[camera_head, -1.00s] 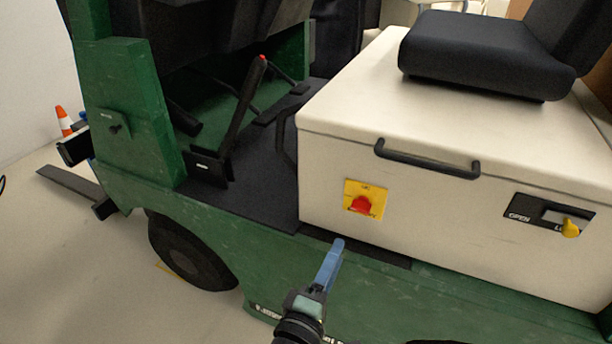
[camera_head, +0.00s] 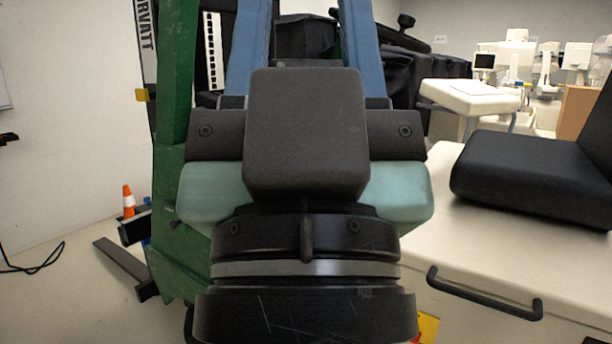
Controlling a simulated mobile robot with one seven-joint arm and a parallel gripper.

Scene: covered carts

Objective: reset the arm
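My gripper (camera_head: 305,40) fills the middle of the head view, very close to the camera. Its two blue fingers point up and stand wide apart, with nothing between them. The fingertips are cut off by the top edge of the picture. The gripper's black and teal body hides much of the green vehicle (camera_head: 180,225) behind it.
The vehicle's cream cover (camera_head: 440,230) with a black handle (camera_head: 480,295) and a black seat (camera_head: 530,180) is at the right. An orange cone (camera_head: 128,200) stands at the left. Several white machines (camera_head: 515,60) are at the back right. The left floor (camera_head: 60,290) is mostly open.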

